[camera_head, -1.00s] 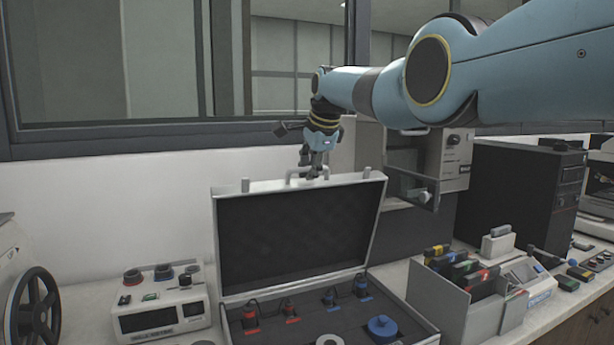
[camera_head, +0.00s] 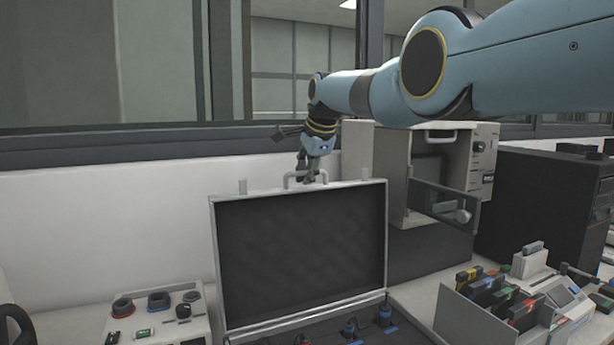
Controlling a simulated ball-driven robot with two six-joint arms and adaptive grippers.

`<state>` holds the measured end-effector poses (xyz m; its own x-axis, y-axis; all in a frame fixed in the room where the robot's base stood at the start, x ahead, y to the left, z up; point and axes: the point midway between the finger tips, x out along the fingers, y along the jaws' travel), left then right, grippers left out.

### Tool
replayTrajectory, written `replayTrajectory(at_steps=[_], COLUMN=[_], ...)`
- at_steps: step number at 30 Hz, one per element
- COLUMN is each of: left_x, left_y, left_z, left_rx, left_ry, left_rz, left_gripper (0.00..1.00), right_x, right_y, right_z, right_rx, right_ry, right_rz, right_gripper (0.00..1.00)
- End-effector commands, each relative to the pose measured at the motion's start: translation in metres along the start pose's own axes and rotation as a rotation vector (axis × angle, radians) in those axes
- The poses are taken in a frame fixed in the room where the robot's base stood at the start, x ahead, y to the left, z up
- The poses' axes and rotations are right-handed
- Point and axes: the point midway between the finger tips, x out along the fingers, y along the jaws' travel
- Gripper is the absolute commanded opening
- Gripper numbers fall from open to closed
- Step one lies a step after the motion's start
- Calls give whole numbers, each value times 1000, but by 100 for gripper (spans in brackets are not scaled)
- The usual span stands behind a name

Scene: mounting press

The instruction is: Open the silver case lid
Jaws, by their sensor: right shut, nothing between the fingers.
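The silver case lid (camera_head: 300,255) stands upright, with its dark padded inside facing me. Its handle (camera_head: 292,179) is on the top edge, between two latches. The case base (camera_head: 330,340) shows only in part at the bottom edge, with blue-ended plugs along its back. My right gripper (camera_head: 309,179) is shut and points down at the lid's top edge, right beside the handle. Nothing shows between its fingers; whether it touches the handle I cannot tell. My left gripper is out of view.
A device with knobs (camera_head: 158,318) stands left of the case. A grey box with an open door (camera_head: 445,205) is behind it at right. A divided holder of coloured items (camera_head: 500,305) stands right, near a black cabinet (camera_head: 550,210). A window frame runs behind.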

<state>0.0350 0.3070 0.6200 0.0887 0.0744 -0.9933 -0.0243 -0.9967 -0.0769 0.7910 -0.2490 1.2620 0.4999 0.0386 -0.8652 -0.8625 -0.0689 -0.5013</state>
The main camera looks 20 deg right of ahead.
Motion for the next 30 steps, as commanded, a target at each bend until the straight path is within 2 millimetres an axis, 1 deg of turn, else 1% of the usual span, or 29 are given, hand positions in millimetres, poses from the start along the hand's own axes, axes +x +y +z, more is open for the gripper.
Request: replayTrajectory(at_steps=[1, 3, 4, 9, 21, 30], left_x=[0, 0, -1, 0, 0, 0], left_y=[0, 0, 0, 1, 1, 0], left_z=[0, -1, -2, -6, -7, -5], left_rx=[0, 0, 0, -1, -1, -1], left_ry=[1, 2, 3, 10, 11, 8], left_rz=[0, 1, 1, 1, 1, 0], left_gripper=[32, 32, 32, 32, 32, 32], right_x=[-7, -7, -7, -6, -1, -3], right_y=[-8, -8, -8, -6, -2, -2], right_z=[-1, -1, -1, -1, 0, 0], right_rx=[-1, -1, -1, -1, 0, 0], right_ry=[3, 3, 3, 2, 0, 0], right_rz=[-20, -20, -20, -15, -3, -3], right_gripper=[0, 0, 2, 22, 22, 22])
